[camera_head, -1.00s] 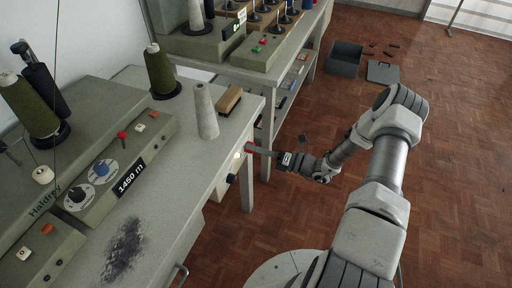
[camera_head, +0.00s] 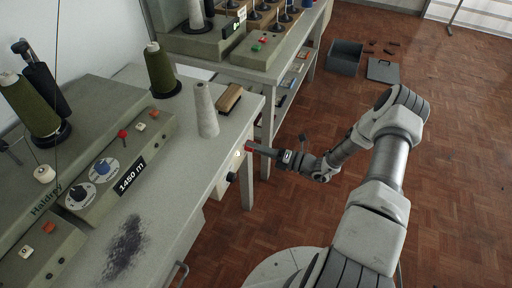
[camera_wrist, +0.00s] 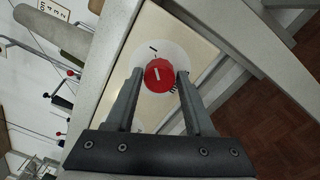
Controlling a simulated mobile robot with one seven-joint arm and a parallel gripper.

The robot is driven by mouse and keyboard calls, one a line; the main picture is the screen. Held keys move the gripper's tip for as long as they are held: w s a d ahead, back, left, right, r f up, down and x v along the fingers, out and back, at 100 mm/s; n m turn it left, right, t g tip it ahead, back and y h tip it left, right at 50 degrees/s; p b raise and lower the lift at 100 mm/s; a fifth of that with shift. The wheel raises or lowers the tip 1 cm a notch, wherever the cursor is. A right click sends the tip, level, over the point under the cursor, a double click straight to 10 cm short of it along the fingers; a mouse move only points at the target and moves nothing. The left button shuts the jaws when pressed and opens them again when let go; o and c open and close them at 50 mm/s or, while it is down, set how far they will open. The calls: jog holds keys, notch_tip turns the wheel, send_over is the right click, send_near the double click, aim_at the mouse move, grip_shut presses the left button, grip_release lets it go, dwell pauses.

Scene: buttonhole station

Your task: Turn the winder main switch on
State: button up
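The winder main switch is a red round knob (camera_wrist: 159,75) with a white pointer line, set on a white dial disc with black marks (camera_wrist: 188,58) on a cream plate (camera_wrist: 205,52). It also shows as a small red spot in the head view (camera_head: 248,148), on the box under the table's right edge. My gripper (camera_wrist: 160,78) has one finger on each side of the knob, close against it, and appears shut on it. The pointer line runs slightly tilted between the fingers. In the head view my gripper (camera_head: 256,149) reaches the box from the right.
A black knob (camera_head: 231,178) sits lower on the same box. The winder table (camera_head: 180,205) carries a grey cone (camera_head: 206,110), a brush (camera_head: 229,98), and control panels with knobs. A second bench (camera_head: 210,72) stands behind.

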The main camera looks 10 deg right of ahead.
jog(key=o, duration=0.3)
jog(key=shift+d, duration=0.1)
jog(key=p+v, duration=0.1)
jog(key=v, duration=1.6)
jog(key=shift+s, duration=0.15)
jog(key=shift+r, duration=0.1)
